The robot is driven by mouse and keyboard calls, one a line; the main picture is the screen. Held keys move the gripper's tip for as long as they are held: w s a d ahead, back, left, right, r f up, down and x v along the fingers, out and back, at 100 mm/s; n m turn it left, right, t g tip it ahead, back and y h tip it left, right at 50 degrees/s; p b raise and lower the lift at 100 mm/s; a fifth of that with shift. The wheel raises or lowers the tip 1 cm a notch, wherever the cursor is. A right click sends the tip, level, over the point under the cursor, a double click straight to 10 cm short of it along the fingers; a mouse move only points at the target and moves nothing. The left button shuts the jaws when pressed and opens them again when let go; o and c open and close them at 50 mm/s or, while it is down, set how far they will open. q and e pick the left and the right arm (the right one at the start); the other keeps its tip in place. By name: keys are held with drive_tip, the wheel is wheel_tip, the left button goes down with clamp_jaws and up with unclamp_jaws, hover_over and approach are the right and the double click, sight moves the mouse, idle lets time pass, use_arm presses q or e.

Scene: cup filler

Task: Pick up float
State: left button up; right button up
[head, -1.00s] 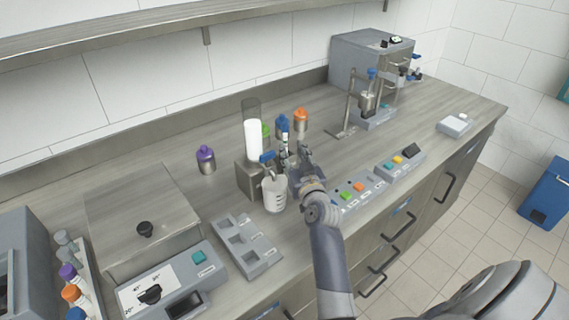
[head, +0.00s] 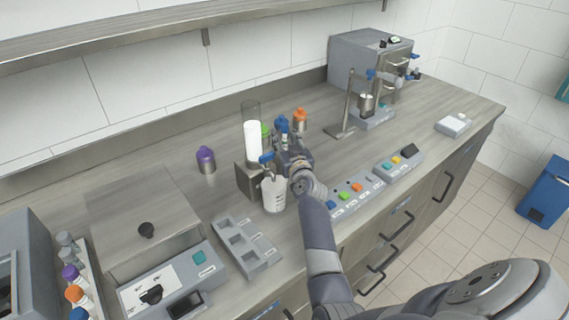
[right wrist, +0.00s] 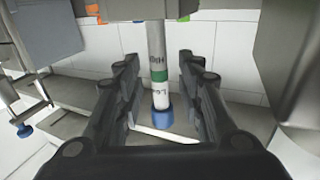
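No part is plainly marked as the float; the likeliest is a slim rod (right wrist: 158,60) in the right wrist view. It has a green band, printed lettering, a white section and a blue end. My right gripper (right wrist: 160,92) is open, with one finger on each side of the rod and visible gaps to both. In the head view my right gripper (head: 286,143) is just right of the clear cylinder (head: 252,140) with white contents, and hides most of the rod. My left gripper is not in view.
A beaker (head: 274,196) stands below the blue tap, close to my right gripper. A blue-capped bottle (head: 283,122) and an orange-capped bottle (head: 300,120) stand behind it. Button boxes (head: 357,190) lie to the right. The counter behind the purple bottle (head: 206,159) is clear.

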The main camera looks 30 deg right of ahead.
clamp_jaws()
